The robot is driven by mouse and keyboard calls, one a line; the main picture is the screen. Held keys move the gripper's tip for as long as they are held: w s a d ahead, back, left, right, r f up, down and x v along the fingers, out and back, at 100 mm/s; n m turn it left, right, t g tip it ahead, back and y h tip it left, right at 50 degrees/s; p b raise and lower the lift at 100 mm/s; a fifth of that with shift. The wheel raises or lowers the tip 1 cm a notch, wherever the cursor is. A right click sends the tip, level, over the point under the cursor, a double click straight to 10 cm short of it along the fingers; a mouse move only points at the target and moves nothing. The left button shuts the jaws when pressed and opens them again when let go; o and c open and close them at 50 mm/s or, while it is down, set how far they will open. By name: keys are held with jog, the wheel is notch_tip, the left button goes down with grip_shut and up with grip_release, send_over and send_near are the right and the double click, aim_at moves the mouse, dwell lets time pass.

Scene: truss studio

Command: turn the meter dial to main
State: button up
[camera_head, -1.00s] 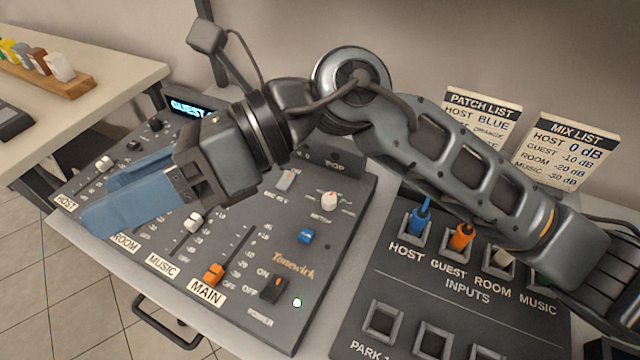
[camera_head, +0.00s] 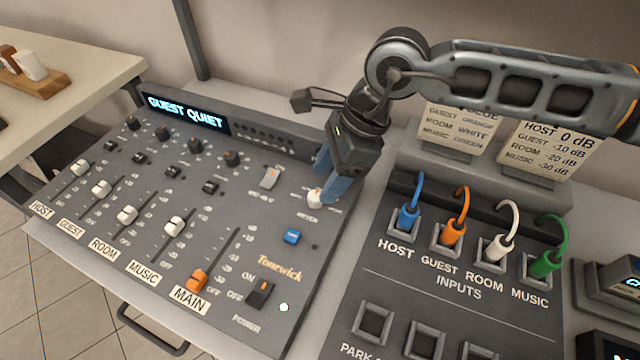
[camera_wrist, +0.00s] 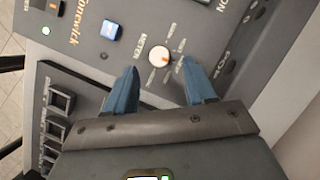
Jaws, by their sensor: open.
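The meter dial (camera_head: 315,198) is a small white knob with an orange mark, on the upper right of the grey mixing console (camera_head: 255,215). It also shows in the wrist view (camera_wrist: 159,58), with labels around it too small to read surely. My gripper (camera_head: 327,178) has blue fingers and points down at the dial. In the wrist view the gripper (camera_wrist: 161,80) is open, with one fingertip on either side of the dial and a little short of it. I cannot tell whether a finger touches it.
The console display (camera_head: 187,114) reads "GUEST QUIET". A blue button (camera_head: 292,236), an orange main fader (camera_head: 197,280) and a power switch (camera_head: 261,292) lie nearby. To the right is the inputs panel (camera_head: 455,275) with several coloured cables. Two list cards stand behind it.

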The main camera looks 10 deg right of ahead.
aim_at(316, 195)
jog(key=shift+x, duration=1.95)
jog(key=shift+c, duration=0.4)
jog(key=shift+a, duration=0.1)
grip_shut()
jog(key=shift+f, duration=0.1)
